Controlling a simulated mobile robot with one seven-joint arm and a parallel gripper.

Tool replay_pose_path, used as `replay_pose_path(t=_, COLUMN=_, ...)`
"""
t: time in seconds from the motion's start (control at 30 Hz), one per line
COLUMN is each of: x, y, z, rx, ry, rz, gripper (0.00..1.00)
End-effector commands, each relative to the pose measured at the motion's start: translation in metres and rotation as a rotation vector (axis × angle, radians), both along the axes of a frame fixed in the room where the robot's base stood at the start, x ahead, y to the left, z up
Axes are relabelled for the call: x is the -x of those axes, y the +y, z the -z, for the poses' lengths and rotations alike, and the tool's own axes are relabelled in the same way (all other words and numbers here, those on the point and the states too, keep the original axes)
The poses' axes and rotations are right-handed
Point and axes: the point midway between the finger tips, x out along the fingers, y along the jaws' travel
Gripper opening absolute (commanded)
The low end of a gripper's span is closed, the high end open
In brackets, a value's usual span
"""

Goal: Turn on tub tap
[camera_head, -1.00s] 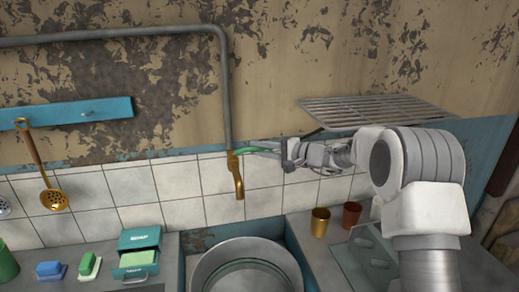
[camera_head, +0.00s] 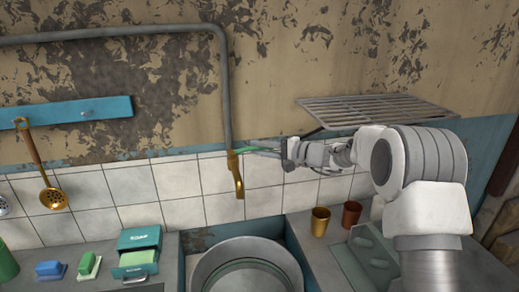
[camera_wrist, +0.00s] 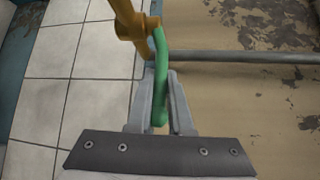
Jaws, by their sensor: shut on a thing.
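The brass tub tap (camera_head: 237,176) hangs at the lower end of a grey pipe on the tiled wall, its spout above the round metal tub (camera_head: 247,268). Its green handle (camera_head: 262,151) sticks out to the right. In the wrist view the green handle (camera_wrist: 160,80) runs from the brass tap body (camera_wrist: 130,25) down between the fingers. My gripper (camera_head: 284,153) reaches in from the right. In the wrist view my gripper (camera_wrist: 160,95) is shut on the handle. No water shows below the spout.
A metal rack (camera_head: 375,111) is on the wall above my arm. A gold cup (camera_head: 320,222) and a brown cup (camera_head: 351,215) stand on the counter right of the tub. A green box (camera_head: 138,250) and sponges stand on the left.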

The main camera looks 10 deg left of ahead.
Motion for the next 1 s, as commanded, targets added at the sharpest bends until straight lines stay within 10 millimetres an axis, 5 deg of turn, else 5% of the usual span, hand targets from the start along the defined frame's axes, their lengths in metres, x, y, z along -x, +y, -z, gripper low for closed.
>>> replay_pose_path(t=1.0, x=0.034, y=-0.007, z=0.008, rx=-0.002, ry=-0.005, rz=0.417, gripper=0.0)
